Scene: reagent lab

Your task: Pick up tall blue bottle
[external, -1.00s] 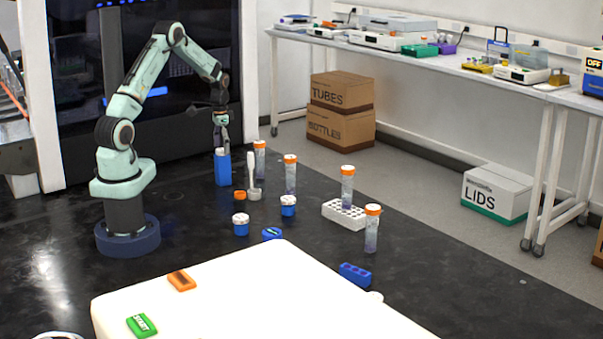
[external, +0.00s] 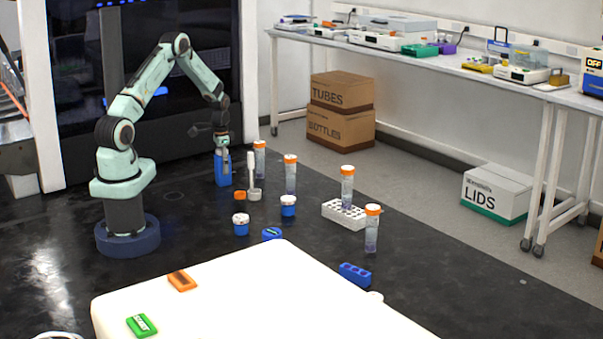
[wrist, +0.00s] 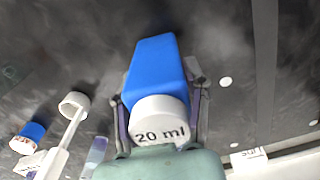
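The tall blue bottle (external: 222,173) stands upright on the dark floor in front of my arm's base, to its right in the external view. In the wrist view the bottle (wrist: 155,66) has a white cap marked "20 ml" (wrist: 159,122). My gripper (external: 223,160) points down over the bottle's upper part. In the wrist view the fingers of my gripper (wrist: 160,92) lie on both sides of the bottle, close to its walls. Whether they press on it is not clear.
A white-handled item (external: 251,175) and an orange-capped tube (external: 260,158) stand close right of the bottle. A white table (external: 250,295) is in front.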

